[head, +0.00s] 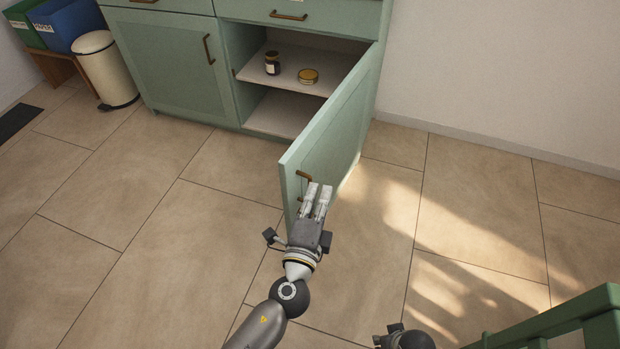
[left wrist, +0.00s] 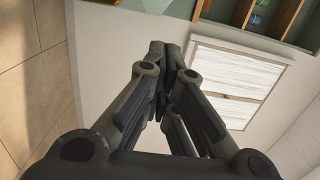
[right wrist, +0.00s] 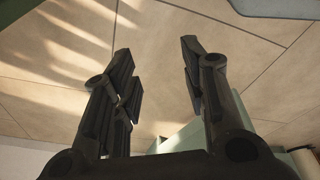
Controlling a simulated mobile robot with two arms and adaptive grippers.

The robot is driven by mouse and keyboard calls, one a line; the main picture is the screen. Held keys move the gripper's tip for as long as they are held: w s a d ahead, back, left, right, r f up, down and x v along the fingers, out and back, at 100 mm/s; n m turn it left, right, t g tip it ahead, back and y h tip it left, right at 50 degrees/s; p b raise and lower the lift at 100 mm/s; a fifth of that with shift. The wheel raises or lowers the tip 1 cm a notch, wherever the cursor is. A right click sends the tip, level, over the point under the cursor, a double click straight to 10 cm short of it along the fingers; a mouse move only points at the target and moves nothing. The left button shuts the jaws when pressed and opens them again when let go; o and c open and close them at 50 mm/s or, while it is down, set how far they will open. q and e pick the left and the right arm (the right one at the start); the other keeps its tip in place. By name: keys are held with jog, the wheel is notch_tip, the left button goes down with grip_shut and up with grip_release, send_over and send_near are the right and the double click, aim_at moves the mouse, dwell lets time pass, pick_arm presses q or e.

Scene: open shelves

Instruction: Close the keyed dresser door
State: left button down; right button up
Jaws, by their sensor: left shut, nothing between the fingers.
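The green dresser door (head: 335,127) stands wide open, swung out from the right side of the cabinet (head: 228,60). A brown handle (head: 304,175) is near its free edge; I cannot make out a key. My left gripper (head: 319,187) is at the lower free-edge end of the door, overlapping it in the head view; I cannot tell whether it touches. Its fingertips are together and empty in the left wrist view (left wrist: 166,48). My right gripper (right wrist: 155,65) is open and empty over the floor; only a bit of that arm shows at the head view's bottom edge.
A dark jar (head: 272,63) and a yellow tin (head: 308,76) stand on the open shelf. A white bin (head: 105,70) is at the left. A green slatted piece (head: 570,320) stands at the bottom right. The tiled floor (head: 130,260) left of the door is clear.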

pick_arm(q)
jog(key=w+a+p, duration=0.1)
jog(key=w, duration=1)
jog(key=shift+w+a, duration=0.15)
jog(key=shift+w, duration=0.15)
pick_arm(e)
jog(key=s+f, duration=0.2)
jog(key=f, duration=0.1)
jog(key=shift+d, duration=0.15)
pick_arm(q)
jog(key=shift+a+f, duration=0.1)
pick_arm(e)
jog(key=shift+f, duration=0.1)
